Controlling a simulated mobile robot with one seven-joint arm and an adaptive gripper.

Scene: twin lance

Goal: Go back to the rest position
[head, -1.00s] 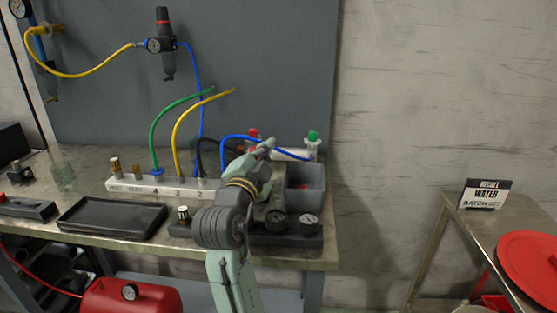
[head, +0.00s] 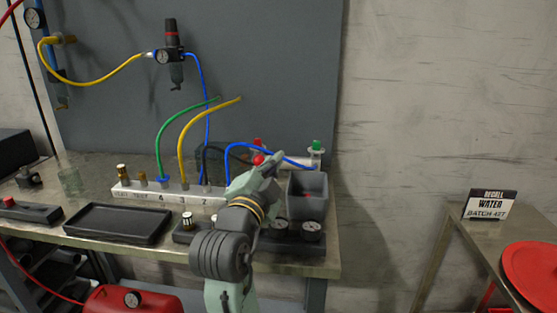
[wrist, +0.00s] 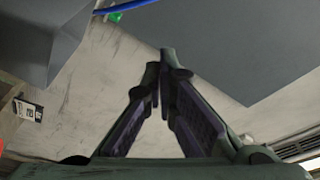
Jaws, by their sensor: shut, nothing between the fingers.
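My gripper (head: 276,158) is at the end of my arm, raised in front of the workbench (head: 110,252). In the head view it overlaps the area just left of the grey bin (head: 308,194); how far apart they are I cannot tell. In the wrist view my gripper (wrist: 160,62) shows two dark fingers meeting near their tips, with nothing between them. The wrist view looks past the fingers toward the wall and the grey panel (wrist: 240,50).
The white manifold (head: 150,192) with green, yellow and blue hoses stands on the bench. A side table with a "WATER" sign (head: 490,204) stands at right; the floor gap between is clear.

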